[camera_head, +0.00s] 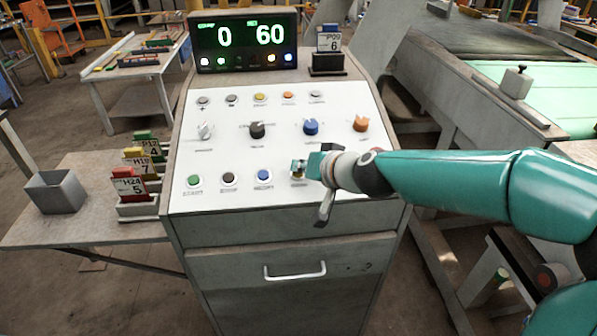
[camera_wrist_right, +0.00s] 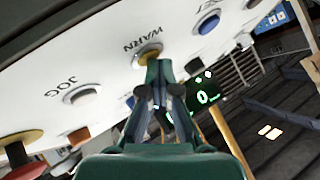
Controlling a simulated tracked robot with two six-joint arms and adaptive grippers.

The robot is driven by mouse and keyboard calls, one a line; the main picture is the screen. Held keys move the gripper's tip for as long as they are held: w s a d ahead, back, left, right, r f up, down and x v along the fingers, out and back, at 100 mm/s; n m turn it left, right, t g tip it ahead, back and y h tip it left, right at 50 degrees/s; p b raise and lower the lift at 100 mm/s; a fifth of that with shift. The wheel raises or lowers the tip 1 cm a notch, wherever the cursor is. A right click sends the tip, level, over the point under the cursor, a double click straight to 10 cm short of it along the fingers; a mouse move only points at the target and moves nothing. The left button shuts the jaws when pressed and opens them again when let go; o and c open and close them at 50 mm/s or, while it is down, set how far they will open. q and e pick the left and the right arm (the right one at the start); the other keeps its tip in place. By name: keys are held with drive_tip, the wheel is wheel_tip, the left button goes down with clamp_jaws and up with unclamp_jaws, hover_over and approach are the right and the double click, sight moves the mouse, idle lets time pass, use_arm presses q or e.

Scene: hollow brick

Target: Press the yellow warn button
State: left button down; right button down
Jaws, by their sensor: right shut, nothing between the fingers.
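The yellow warn button (camera_head: 298,177) is in the bottom row of the white sloped panel, partly covered by my right gripper (camera_head: 302,167). In the right wrist view the yellow button (camera_wrist_right: 148,56) shows beside the word WARN, just beyond the fingertips. My right gripper (camera_wrist_right: 160,66) is shut and empty, its tips pointing at the button. The tips overlap the button's edge in the picture; I cannot tell whether they touch it. My left gripper is not in view.
Green (camera_head: 194,181), black (camera_head: 228,179) and blue (camera_head: 264,176) buttons sit left of the warn button. In the wrist view, a white JOG button (camera_wrist_right: 82,96) and a red knob on yellow (camera_wrist_right: 20,138) lie on its other side. Knobs and a display (camera_head: 243,42) are farther up.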

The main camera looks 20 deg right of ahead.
drive_tip(key=shift+s+r+p, duration=0.2)
drive_tip(key=shift+r+p, duration=0.55)
drive_tip(key=r+p, duration=0.1)
drive_tip(key=s+r+p, duration=0.1)
drive_tip(key=r+p, duration=0.2)
drive_tip(key=shift+s+a+r+p, duration=0.15)
drive_tip(key=shift+a+r+p, duration=0.1)
drive_tip(key=shift+r+p, duration=0.15)
idle(0.7)
